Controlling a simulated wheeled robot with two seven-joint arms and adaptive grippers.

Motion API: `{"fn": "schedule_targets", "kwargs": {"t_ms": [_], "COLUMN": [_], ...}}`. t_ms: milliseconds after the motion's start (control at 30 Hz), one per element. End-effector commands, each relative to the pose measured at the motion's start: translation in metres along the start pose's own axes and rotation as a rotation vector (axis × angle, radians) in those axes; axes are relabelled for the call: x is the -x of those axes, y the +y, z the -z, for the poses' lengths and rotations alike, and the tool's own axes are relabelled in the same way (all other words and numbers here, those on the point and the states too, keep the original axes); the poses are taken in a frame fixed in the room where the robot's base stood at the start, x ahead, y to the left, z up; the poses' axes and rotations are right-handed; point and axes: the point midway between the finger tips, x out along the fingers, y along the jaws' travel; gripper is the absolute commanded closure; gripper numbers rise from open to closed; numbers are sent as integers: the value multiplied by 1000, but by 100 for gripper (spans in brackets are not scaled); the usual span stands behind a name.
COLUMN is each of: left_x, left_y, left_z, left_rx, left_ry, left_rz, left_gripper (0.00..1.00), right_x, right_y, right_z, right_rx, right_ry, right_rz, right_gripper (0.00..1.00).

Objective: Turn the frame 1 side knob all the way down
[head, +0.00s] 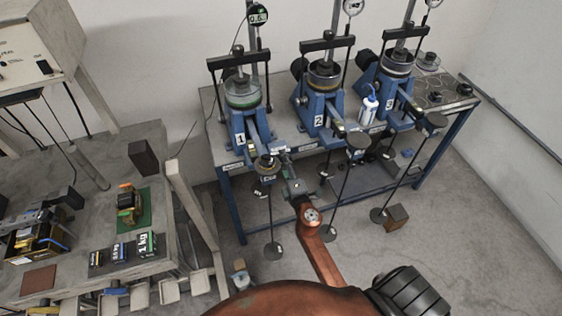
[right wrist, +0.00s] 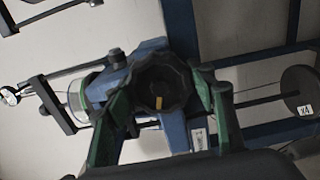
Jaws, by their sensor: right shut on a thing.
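Frame 1 (head: 237,120) is the blue lever frame marked "1" at the left end of the bench. Its dark, round side knob (head: 267,162) is at the front, low on the frame. My right gripper (head: 276,162) reaches it from below and is shut on it. In the right wrist view the knob (right wrist: 165,80) fills the space between the green fingers of the gripper (right wrist: 162,75), with a finger on each side. A yellow mark shows on the knob's face. My left gripper is not in view.
Frame 2 (head: 322,105) and frame 3 (head: 398,90) stand to the right on the same bench (head: 225,165), a blue-white bottle (head: 369,106) between them. Weight hangers hang in front. A side table (head: 75,262) with small devices is at left. Floor at right is mostly clear.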

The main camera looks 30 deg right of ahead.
Motion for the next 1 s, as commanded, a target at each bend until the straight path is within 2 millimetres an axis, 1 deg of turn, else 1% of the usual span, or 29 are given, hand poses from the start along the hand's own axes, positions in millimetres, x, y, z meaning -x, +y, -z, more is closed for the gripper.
{"fn": "schedule_targets", "kwargs": {"t_ms": [33,67,100,267,567,667,1000], "left_x": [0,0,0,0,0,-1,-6], "left_y": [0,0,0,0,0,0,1], "left_z": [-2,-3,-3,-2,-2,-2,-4], "left_rx": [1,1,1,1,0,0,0], "left_ry": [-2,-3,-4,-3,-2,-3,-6], "left_rz": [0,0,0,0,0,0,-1], "left_gripper": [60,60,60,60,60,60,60], "right_x": [-3,-3,-3,-2,1,9,48], "right_y": [5,5,5,4,2,1,0], "right_z": [2,3,3,2,2,2,2], "right_rx": [78,121,104,99,96,95,95], "right_ry": [6,7,6,4,3,3,4], "right_rz": [-8,-9,-9,-6,-4,-2,-2], "right_gripper": [92,92,46,35,35,35,35]}}
